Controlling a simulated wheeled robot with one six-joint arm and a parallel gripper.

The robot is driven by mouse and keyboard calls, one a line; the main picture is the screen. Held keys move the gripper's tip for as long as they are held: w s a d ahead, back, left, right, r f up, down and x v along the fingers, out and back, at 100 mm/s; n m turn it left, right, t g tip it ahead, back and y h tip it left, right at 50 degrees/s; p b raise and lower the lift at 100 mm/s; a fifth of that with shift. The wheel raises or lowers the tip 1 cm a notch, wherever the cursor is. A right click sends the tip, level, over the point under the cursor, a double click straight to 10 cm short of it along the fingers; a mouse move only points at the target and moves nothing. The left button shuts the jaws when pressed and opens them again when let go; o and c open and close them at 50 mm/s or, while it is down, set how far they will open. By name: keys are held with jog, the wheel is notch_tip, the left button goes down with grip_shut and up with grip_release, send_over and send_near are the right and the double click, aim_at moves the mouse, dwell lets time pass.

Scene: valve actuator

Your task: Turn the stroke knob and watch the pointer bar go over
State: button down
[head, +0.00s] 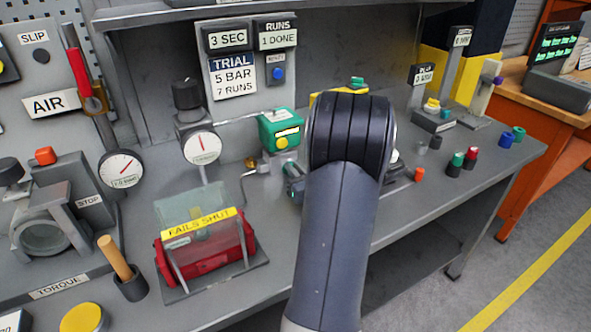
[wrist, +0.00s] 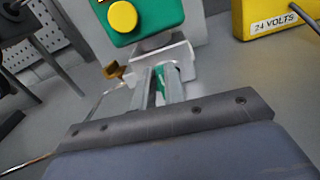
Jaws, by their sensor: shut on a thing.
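A green actuator box (head: 280,130) stands at the back of the bench. A yellow bar (head: 288,132) and a round yellow disc (head: 282,143) show on its front. In the wrist view the box (wrist: 155,10) is cut off at the top, and the yellow disc (wrist: 122,16) shows, but the bar does not. My gripper (wrist: 160,76) is below the box, its two fingers closed on a small green piece (wrist: 159,84), mostly hidden between them. I cannot tell for sure whether this is the stroke knob.
A red unit with a "FAILS SHUT" label (head: 198,223) stands front left of the box. A yellow "24 VOLTS" box (wrist: 270,20) is to the right. A thin bent pipe (head: 246,182) runs beside the gripper. Small coloured caps (head: 457,160) stand on the right.

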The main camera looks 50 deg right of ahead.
jog(key=shift+a+n+b, duration=0.1)
jog(key=shift+n+b, duration=0.3)
jog(key=shift+b, duration=0.6)
jog(key=c, duration=1.5)
grip_release()
jog(key=shift+o, duration=0.2)
jog(key=v, duration=1)
jog(key=shift+s+a, duration=0.1)
jog(key=shift+s, duration=0.3)
jog(key=x, duration=1.1)
jog(key=shift+r+p, duration=0.15)
jog(key=shift+p, duration=0.25)
jog(key=shift+s+m+p, duration=0.1)
jog(key=shift+m+p, duration=0.2)
jog(key=shift+p, duration=0.15)
